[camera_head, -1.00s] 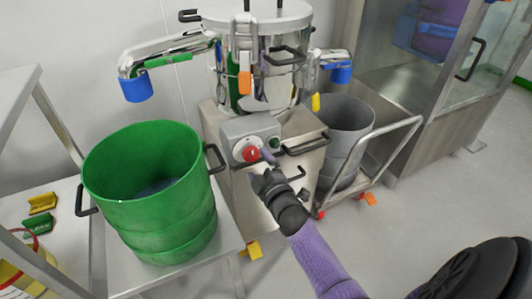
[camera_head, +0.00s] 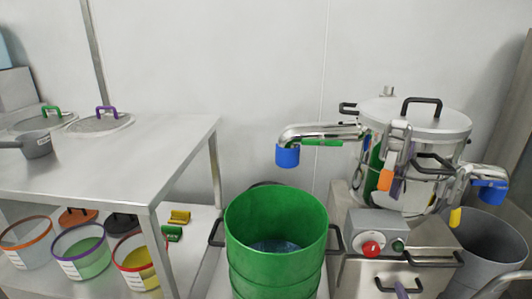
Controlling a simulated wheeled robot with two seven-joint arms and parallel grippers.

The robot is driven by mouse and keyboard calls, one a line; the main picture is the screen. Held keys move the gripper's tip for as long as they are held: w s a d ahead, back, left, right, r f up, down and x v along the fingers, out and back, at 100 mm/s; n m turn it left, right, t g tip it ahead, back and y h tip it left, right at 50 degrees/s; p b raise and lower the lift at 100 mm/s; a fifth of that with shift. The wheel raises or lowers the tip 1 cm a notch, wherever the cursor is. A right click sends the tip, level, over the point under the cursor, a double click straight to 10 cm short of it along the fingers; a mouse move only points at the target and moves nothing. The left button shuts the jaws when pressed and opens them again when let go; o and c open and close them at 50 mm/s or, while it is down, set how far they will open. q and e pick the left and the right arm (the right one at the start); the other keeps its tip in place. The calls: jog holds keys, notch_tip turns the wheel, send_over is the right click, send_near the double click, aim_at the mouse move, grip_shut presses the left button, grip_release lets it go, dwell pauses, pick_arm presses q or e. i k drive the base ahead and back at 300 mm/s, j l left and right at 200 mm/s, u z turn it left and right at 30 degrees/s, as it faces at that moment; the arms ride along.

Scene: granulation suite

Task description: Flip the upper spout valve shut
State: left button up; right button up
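The upper spout (camera_head: 318,131) is a shiny pipe leaving the steel vessel (camera_head: 425,121) to the left, ending in a blue outlet (camera_head: 287,156). Its green valve lever (camera_head: 322,143) lies along the pipe, roughly level. A second, lower spout (camera_head: 486,173) leaves the vessel on the right with a blue end (camera_head: 488,191). A yellow lever (camera_head: 455,217) hangs down by it. My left gripper is not in view.
A green drum (camera_head: 275,220) stands open below the upper spout. A control box (camera_head: 373,238) with a red knob is under the vessel, beside a grey bin (camera_head: 485,240). A steel table (camera_head: 110,160) stands left. The wall behind is clear.

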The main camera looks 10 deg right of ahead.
aim_at(320, 141)
jog(key=k+j, duration=0.15)
jog(key=k, duration=0.3)
jog(key=k+j, duration=0.15)
jog(key=k, duration=0.25)
